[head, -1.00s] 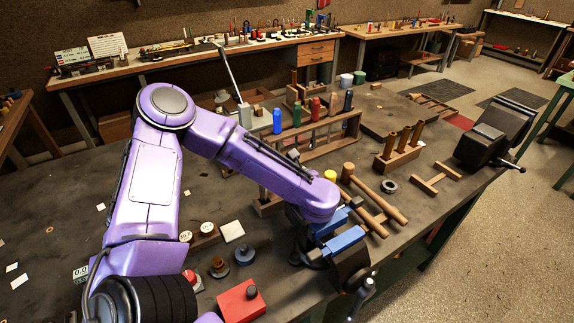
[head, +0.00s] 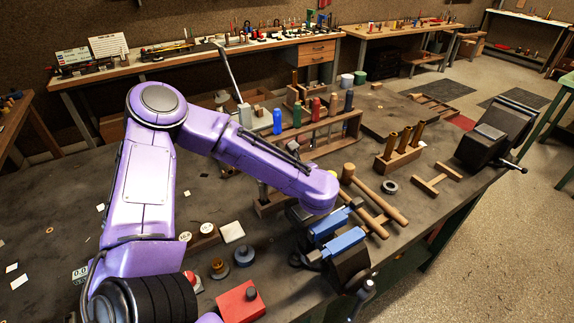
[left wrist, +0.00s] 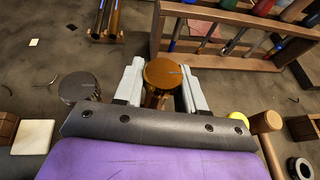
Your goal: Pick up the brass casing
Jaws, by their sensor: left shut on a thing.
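The brass casing (left wrist: 164,73) shows its round brass end in the left wrist view. The two pale fingers of my left gripper (left wrist: 160,88) are on either side of it, shut on it. The casing's lower part is hidden by the dark wrist plate. In the head view my purple left arm hides the gripper and this casing, above the bench near the blue-jawed vise (head: 338,243). My right gripper is not in view.
Several brass tubes stand in a wooden block (head: 397,158). A wooden rack (head: 345,128) holds coloured-handled tools behind my arm. A mallet (head: 372,193), a red box (head: 240,302) and a black vise (head: 490,140) are on the bench. A dark round piece (left wrist: 78,87) is left of the gripper.

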